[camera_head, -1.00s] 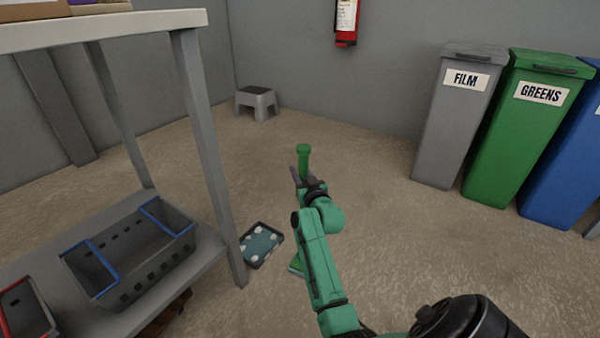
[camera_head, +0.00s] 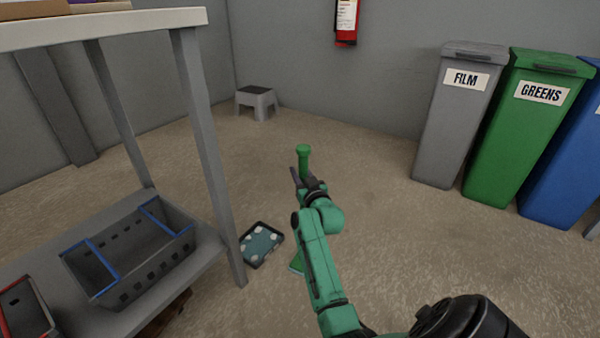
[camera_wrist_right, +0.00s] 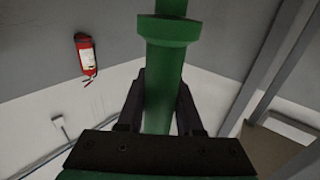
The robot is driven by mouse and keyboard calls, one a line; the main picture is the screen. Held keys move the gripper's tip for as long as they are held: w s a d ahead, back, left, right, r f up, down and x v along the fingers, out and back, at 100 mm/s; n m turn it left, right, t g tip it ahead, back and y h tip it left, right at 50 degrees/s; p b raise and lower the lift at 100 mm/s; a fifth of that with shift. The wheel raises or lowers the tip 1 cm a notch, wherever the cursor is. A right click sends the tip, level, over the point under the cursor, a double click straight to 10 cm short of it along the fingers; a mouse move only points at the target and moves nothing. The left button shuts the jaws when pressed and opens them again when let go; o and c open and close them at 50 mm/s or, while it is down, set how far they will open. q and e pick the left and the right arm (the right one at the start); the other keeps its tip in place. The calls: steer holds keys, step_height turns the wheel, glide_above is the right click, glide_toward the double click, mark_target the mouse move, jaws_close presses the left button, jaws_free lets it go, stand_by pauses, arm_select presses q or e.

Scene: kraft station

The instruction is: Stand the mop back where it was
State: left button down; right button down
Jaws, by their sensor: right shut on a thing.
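The mop's green handle (camera_head: 304,156) stands up from my right gripper (camera_head: 303,179) in the head view, its rounded top showing above the jaws. My right gripper is shut on the handle. In the right wrist view the handle (camera_wrist_right: 166,55), with a wide collar, runs between the two dark fingers (camera_wrist_right: 160,108). A small green piece low beside my forearm (camera_head: 296,266) looks like the mop's lower end; my arm hides most of the mop between. I cannot tell whether it touches the floor. My left gripper is not in view.
A dark-rimmed tray (camera_head: 247,261) with pale round spots lies on the floor by the table leg (camera_head: 211,150). A grey crate (camera_head: 128,283) sits on the lower shelf. A stool (camera_head: 256,101) and bins (camera_head: 455,125) stand near the walls. The floor between is clear.

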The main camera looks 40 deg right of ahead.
steer(key=shift+f, duration=0.25)
stand_by(0.3)
stand_by(0.4)
steer(key=shift+c, duration=2.4)
jaws_free()
steer(key=shift+f, duration=0.1)
